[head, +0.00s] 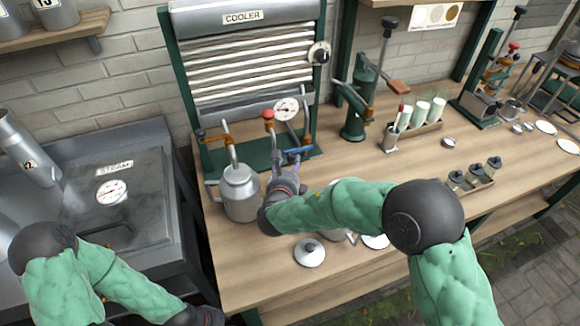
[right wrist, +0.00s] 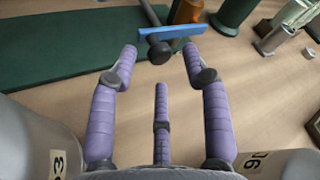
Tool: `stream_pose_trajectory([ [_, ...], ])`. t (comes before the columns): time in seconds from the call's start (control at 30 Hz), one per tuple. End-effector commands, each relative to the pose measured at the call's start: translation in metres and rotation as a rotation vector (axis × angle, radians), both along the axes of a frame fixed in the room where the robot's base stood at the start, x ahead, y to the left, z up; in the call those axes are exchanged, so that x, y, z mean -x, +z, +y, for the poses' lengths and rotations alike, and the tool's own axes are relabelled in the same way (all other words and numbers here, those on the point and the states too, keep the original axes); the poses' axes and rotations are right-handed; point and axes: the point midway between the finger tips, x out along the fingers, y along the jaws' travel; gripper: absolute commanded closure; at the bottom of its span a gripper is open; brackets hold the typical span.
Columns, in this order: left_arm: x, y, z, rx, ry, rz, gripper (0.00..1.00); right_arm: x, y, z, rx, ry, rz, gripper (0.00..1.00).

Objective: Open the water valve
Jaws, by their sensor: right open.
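The blue lever (head: 298,150) is at the front right of the cooler's pipework, low above the bench. In the right wrist view the blue lever (right wrist: 172,33) lies crosswise on a dark stem, beyond the fingertips. My right gripper (head: 295,164) is open and empty, close in front of the lever. In the right wrist view its purple fingers (right wrist: 160,52) are spread, one towards each end of the lever, with no clear contact. Its wrist partly hides the bench.
A metal milk can (head: 240,193) stands just left of my right gripper. The cooler (head: 245,65) rises behind, with a red-knobbed tap (head: 268,116) and a gauge (head: 286,108). A white lid (head: 309,252) lies near the front. A green press (head: 358,110) stands to the right.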

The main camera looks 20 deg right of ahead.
Motion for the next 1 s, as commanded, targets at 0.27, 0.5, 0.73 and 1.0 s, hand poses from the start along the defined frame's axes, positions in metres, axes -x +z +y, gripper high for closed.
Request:
stream_pose_trajectory([
  [0.27,0.000,-0.005,0.000,0.000,0.000,0.000,0.60,-0.013,-0.004,-0.007,0.000,0.000,0.000,0.52],
  [0.5,0.000,-0.005,0.000,0.000,0.000,0.000,0.60,-0.013,-0.004,-0.007,0.000,0.001,-0.001,0.55],
  [0.73,0.000,-0.005,0.000,0.000,0.000,0.000,0.60,-0.013,-0.004,-0.007,0.000,0.000,0.000,1.00],
  [1.0,0.000,-0.005,0.000,0.000,0.000,-0.001,0.60,-0.014,-0.004,-0.008,-0.005,-0.001,0.001,1.00],
])
